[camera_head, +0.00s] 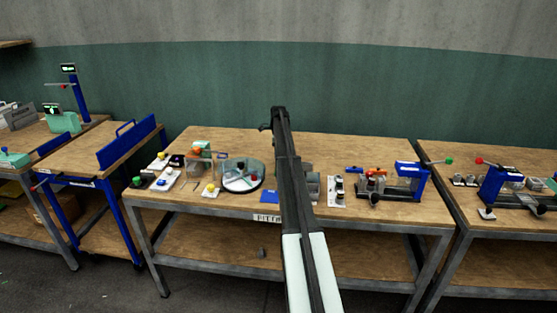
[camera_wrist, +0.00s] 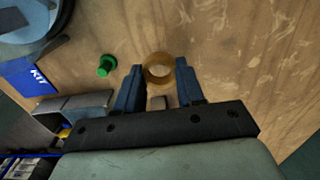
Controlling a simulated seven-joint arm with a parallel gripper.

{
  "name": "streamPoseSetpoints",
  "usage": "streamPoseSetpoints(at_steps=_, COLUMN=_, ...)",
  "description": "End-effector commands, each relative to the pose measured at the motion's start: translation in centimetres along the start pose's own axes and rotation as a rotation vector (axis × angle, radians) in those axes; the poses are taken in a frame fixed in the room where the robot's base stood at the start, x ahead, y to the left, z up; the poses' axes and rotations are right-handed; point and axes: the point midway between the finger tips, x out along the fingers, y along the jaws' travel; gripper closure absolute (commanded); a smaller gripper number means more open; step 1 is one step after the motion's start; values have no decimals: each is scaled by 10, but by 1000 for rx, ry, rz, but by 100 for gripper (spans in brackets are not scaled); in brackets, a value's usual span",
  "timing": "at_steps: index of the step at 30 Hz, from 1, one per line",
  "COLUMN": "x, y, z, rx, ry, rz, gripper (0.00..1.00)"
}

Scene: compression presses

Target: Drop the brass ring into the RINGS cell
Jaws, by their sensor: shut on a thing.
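The brass ring (camera_wrist: 159,69) is between the two blue fingers of my gripper (camera_wrist: 160,84) in the wrist view. The fingers are shut on its sides, and its round opening shows wooden bench top through it. In the head view my arm covers the gripper and the ring. A grey metal box (camera_wrist: 78,103) lies left of the gripper in the wrist view, partly cut off by the gripper body. No RINGS label is readable, so I cannot tell which cell is the RINGS cell.
A green knob (camera_wrist: 106,65) and a blue plate marked KIT (camera_wrist: 36,77) are left of the ring. The middle bench (camera_head: 370,145) carries a round grey turntable (camera_head: 243,184) at left and a blue press (camera_head: 411,170) at right. Bare wood lies right of the gripper.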

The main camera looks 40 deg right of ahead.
Motion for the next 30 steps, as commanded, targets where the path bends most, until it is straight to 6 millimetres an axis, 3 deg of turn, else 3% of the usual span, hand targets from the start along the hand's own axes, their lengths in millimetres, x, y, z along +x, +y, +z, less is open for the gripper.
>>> streamPoseSetpoints(at_steps=3, x=-24, y=-1, z=0, rx=0, ry=0, rz=-1, gripper=91)
streamPoseSetpoints(at_steps=9, x=-52, y=0, z=0, rx=0, ry=0, rz=-1, gripper=91)
streamPoseSetpoints(at_steps=23, x=-58, y=-1, z=-3, rx=3, ry=0, rz=0, gripper=91)
streamPoseSetpoints(at_steps=26, x=-60, y=-4, z=-16, rx=15, ry=0, rz=0, gripper=91)
streamPoseSetpoints(at_steps=30, x=-73, y=-4, z=-52, rx=49, ry=0, rz=-2, gripper=91)
